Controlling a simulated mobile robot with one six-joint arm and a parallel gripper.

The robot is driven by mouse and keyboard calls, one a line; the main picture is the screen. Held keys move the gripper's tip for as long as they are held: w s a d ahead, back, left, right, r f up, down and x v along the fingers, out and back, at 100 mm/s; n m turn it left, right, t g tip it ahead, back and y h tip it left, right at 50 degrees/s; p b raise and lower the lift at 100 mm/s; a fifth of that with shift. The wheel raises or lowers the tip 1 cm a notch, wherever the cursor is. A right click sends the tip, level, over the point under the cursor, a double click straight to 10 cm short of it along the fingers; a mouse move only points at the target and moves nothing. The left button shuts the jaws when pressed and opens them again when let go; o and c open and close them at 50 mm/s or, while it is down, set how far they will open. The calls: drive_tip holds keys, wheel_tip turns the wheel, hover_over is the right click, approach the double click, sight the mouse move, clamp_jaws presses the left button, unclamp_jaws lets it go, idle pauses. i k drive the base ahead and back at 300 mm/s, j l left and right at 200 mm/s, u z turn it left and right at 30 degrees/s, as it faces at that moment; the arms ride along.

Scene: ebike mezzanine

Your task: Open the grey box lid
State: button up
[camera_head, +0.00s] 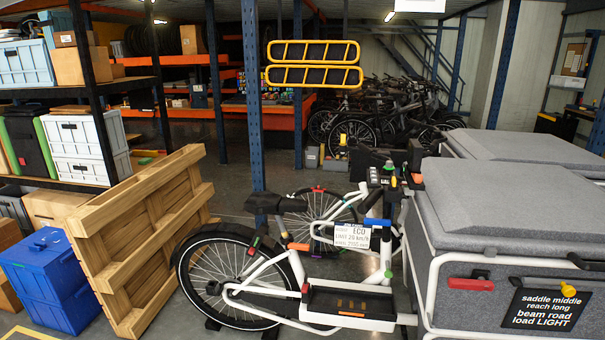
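A large grey box (440,290) with a white tubular frame stands at the right, cut off by the picture's right edge. Its grey, padded-looking lid (510,200) lies flat on top and looks closed. A second grey lid (530,148) shows behind the first, also lying flat. My gripper is not in view.
A white bike (280,285) with a white tag (352,235) stands left of the box, close to it. A wooden pallet (140,240) leans at the left near blue crates (45,270). A blue post (253,100) rises behind the bike. Some clear floor (235,190) shows behind the pallet.

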sight(490, 208)
drive_tip(key=z, duration=1.45)
drive_tip(key=i+l+u, duration=0.35)
drive_tip(key=i+l, duration=0.15)
drive_tip(key=i, duration=0.15)
